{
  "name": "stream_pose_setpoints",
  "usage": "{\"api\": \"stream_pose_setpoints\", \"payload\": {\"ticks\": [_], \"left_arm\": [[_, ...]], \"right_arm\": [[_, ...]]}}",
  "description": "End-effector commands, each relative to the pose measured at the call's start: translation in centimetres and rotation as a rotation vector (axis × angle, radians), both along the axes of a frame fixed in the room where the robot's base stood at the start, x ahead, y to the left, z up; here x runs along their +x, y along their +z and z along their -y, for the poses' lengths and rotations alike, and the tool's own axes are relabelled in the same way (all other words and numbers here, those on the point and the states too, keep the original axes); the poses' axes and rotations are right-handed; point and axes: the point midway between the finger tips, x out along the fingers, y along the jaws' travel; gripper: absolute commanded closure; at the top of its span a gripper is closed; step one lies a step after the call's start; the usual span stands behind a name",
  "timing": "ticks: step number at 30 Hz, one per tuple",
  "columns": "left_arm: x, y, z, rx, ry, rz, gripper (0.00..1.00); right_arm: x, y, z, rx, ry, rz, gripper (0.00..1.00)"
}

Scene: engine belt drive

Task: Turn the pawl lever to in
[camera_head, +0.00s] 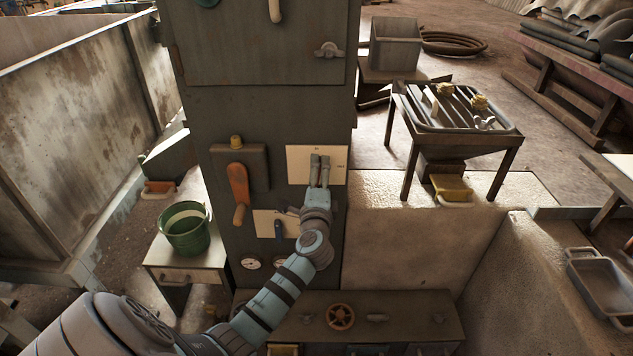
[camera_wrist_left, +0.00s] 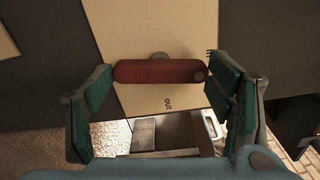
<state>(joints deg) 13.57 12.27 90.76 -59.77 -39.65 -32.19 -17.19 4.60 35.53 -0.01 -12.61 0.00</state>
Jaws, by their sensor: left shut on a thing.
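The pawl lever (camera_wrist_left: 158,72) is a red bar with rounded ends, seen in the left wrist view in front of a cream plate (camera_wrist_left: 142,101). It lies across the picture between the two finger pads of my left gripper (camera_wrist_left: 160,88), which is shut on it. The word "out" is on the plate below the lever in that view. In the head view the plate (camera_head: 296,166) is on the front of the grey cabinet, with small labels at its top and right. My left gripper (camera_head: 320,158) largely hides the lever there. My right gripper is not in view.
Left of the plate is an orange-handled lever (camera_head: 238,190). Below is a second cream plate with a blue lever (camera_head: 278,229). A green bucket (camera_head: 186,232) stands on a small table at left. A handwheel (camera_head: 340,317) is low in front.

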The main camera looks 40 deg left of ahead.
Motion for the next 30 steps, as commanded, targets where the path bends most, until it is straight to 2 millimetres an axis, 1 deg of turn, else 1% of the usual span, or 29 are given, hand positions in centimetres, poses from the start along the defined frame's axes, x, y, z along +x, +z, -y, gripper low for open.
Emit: {"api": "stream_pose_setpoints", "payload": {"ticks": [3, 10, 25, 26, 27, 29, 30], "left_arm": [[-0.02, -0.14, 0.00, -0.049, 0.000, 0.037, 0.54], [-0.01, -0.09, 0.00, -0.108, 0.000, 0.081, 0.54], [-0.02, -0.02, 0.00, -0.123, 0.001, 0.093, 0.54], [-0.02, -0.02, 0.00, -0.123, 0.001, 0.093, 0.23], [-0.01, -0.01, 0.00, -0.123, 0.001, 0.093, 0.16], [-0.01, -0.01, 0.00, -0.123, 0.001, 0.093, 0.07], [-0.01, -0.01, 0.00, -0.123, 0.000, 0.092, 0.05]], "right_arm": [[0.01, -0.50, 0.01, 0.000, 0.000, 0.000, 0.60], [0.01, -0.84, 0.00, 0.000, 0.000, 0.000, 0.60], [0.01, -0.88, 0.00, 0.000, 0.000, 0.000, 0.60], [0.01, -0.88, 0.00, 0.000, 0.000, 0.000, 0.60], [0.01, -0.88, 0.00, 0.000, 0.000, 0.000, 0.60], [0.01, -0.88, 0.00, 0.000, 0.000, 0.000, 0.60], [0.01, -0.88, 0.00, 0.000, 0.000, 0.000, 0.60]]}}
